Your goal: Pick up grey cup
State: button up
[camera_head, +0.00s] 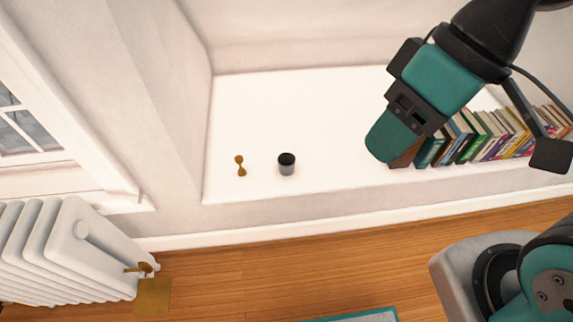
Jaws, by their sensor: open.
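The grey cup (287,168) stands upright on the white ledge (310,120), close to its front edge. Its dark open top faces up. My gripper (382,147) is at the right, in front of the ledge in the picture, with teal and black parts. It is open and apart from the cup, well to the right of it. Its fingers overlap in this view, so the gap between them is hard to see.
A small brass-coloured object (240,166) stands just left of the cup. A row of books (480,137) lines the ledge at the right, partly behind my arm. A white radiator (75,250) is at the lower left. Wooden floor (300,270) lies below the ledge.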

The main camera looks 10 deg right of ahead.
aim_at(285, 161)
jog(key=u, duration=0.55)
jog(key=k, duration=0.6)
jog(key=u, duration=1.05)
jog(key=i, duration=1.45)
jog(key=z, duration=0.95)
jog(key=i, duration=0.35)
jog(key=z, duration=0.2)
